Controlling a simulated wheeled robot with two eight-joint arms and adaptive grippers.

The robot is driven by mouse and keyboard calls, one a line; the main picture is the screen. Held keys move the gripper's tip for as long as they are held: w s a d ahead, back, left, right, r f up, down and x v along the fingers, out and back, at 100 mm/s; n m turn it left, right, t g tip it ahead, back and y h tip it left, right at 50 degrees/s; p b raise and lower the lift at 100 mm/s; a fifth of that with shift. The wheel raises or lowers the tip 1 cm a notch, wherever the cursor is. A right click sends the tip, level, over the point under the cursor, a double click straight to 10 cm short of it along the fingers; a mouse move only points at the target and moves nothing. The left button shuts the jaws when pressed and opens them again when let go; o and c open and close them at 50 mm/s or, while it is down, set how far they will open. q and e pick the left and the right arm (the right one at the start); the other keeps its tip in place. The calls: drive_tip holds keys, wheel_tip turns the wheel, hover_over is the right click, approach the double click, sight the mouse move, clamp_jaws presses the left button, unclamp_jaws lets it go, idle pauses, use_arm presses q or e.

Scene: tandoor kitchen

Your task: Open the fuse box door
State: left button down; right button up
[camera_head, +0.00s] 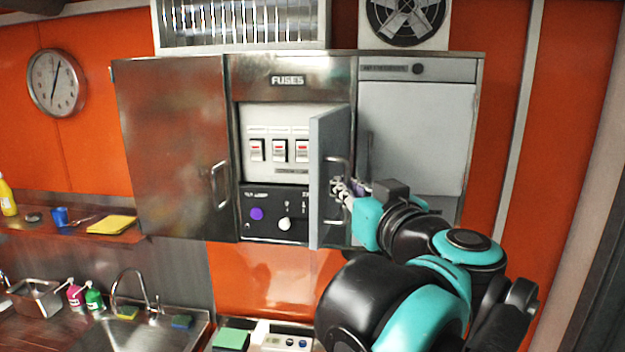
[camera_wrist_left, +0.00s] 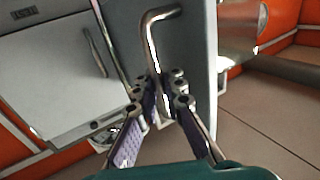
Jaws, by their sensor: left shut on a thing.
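The fuse box (camera_head: 290,58), labelled "FUSES", is on the wall in the middle of the head view. Its grey door (camera_head: 320,225) is swung outward at its right side, baring several red-marked switches (camera_head: 280,150) and a dark panel with a purple and a white knob. My left gripper (camera_head: 341,189) is at the door's metal handle (camera_head: 331,219), with its fingers closed around it. In the left wrist view, the purple-padded fingers (camera_wrist_left: 160,92) meet at the lower part of the bent handle (camera_wrist_left: 150,40) on the grey door (camera_wrist_left: 190,45). My right gripper is not seen.
A steel cabinet door (camera_head: 170,140) is left of the fuse box, and a closed grey panel (camera_head: 420,140) is right of it. Below are a sink (camera_head: 135,332), a shelf with a yellow cloth (camera_head: 112,224), and a small device (camera_head: 285,342). A fan (camera_head: 405,18) is above.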

use_arm(q)
drive_tip(key=d+n+g+y+p, duration=0.2)
drive_tip(key=d+n+y+p, duration=0.1)
drive_tip(key=d, duration=0.5)
drive_tip(key=shift+w+d+y, duration=0.35)
drive_tip(key=shift+y, duration=0.15)
drive_tip(key=c, duration=1.6)
unclamp_jaws()
drive_tip(key=shift+s+d, duration=0.1)
drive_tip(key=shift+s, duration=0.05)
